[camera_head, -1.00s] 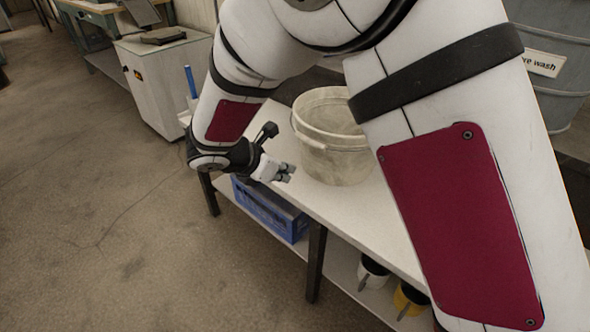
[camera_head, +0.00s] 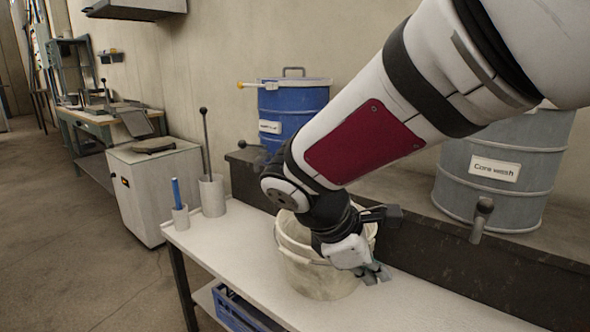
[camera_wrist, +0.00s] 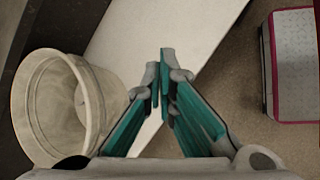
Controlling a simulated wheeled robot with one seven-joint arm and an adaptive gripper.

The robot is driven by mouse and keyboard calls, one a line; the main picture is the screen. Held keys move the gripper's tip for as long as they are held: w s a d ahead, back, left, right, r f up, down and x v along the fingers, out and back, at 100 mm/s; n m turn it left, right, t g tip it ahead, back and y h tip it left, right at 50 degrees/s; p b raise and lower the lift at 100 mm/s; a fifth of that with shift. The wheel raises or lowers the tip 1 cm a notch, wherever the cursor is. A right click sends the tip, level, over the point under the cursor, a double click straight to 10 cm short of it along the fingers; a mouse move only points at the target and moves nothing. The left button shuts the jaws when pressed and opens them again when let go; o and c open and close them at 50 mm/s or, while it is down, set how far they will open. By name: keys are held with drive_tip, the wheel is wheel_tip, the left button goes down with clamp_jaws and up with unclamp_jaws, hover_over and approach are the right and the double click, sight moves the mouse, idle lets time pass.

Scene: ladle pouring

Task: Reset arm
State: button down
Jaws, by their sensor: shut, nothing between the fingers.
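My gripper (camera_head: 374,273) is shut and empty. In the head view it hangs in front of the right side of a pale bucket (camera_head: 312,272) on the white table, and my arm hides part of the bucket's rim. In the wrist view my gripper's fingertips (camera_wrist: 163,72) are together, above the table's edge. The bucket (camera_wrist: 50,110) is to their left there, open at the top, and looks empty. I cannot tell from these views whether the gripper touches the bucket.
The white table (camera_head: 222,242) holds a grey cup with a long-handled tool (camera_head: 210,190) and a smaller cup with a blue stick (camera_head: 179,214). A blue drum (camera_head: 290,105) and a grey "Core wash" drum (camera_head: 500,165) stand on the ledge behind. Open floor lies left.

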drive_tip(key=s+d+r+m+g+y, duration=0.1)
drive_tip(key=s+d+r+m+y, duration=0.1)
drive_tip(key=s+d+m, duration=0.5)
drive_tip(key=s+d+r+m+g+y, duration=0.15)
drive_tip(key=s+m, duration=0.25)
drive_tip(key=s, duration=0.8)
drive_tip(key=s+a+f+m+y, duration=0.2)
drive_tip(key=s+m+y, duration=0.1)
drive_tip(key=s+m, duration=0.3)
wheel_tip(320, 180, up, 26)
drive_tip(key=s+t+p, duration=0.1)
drive_tip(key=t+p, duration=0.3)
drive_tip(key=p, duration=2)
drive_tip(key=shift+s+n, duration=0.25)
drive_tip(key=shift+n, duration=0.15)
